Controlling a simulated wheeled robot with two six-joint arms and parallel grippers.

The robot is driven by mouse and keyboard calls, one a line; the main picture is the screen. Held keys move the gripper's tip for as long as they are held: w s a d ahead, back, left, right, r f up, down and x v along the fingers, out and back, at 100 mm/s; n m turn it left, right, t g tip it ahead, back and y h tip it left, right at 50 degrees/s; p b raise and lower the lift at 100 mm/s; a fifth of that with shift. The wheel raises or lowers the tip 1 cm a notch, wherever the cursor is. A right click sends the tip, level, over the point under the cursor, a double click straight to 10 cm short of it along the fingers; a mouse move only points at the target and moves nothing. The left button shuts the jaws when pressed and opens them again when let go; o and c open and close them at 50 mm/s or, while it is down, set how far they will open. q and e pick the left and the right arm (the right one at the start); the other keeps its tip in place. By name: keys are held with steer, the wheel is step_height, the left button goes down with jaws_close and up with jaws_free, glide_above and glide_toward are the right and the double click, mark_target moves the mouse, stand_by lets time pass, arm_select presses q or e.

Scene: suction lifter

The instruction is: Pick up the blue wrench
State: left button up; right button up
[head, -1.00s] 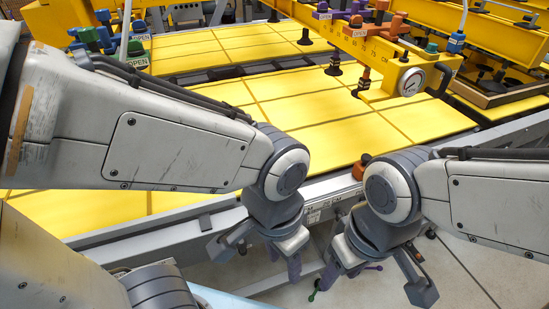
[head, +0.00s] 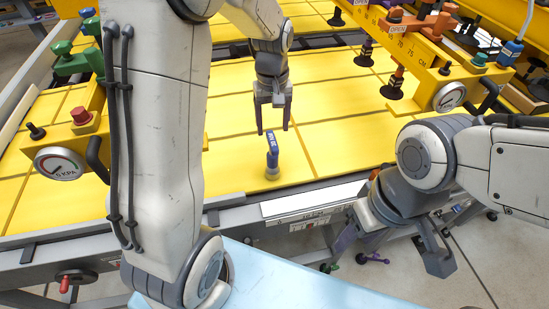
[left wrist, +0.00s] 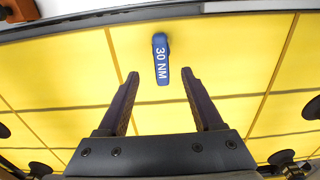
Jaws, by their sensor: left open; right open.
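The blue wrench (head: 271,152) stands out on the yellow panel near its front edge, its far end reaching toward my left gripper. In the left wrist view the wrench (left wrist: 161,60) is marked "30 NM" and lies just beyond the fingertips, between their lines. My left gripper (head: 273,128) is open and empty, its fingers pointing down above and behind the wrench; no contact is visible. It also shows in the left wrist view (left wrist: 160,78). My right gripper (head: 392,248) is open beside the front rail, to the right of the wrench and away from it.
Yellow panels (head: 340,140) spread out under the wrench, mostly clear. A yellow lifter beam with a gauge (head: 449,97) and black suction cups hangs at the right. Another gauge (head: 60,163) and a red knob (head: 81,116) are at the left. A grey rail (head: 230,222) runs along the front.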

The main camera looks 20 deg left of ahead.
mark_target(273, 139)
arm_select(q)
step_height(273, 139, down, 3)
steer(key=shift+s+f+p, duration=0.1)
steer(key=shift+f+p, duration=0.1)
steer(key=shift+p, duration=0.1)
steer(key=shift+s+f+p, duration=0.1)
steer(key=shift+f+p, duration=0.4)
steer(key=shift+f, duration=0.1)
step_height(273, 139, down, 4)
steer(key=shift+s+r+p, duration=0.1)
steer(key=shift+r+p, duration=0.15)
steer(key=shift+p, duration=0.45)
steer(key=shift+f, duration=0.35)
jaws_close()
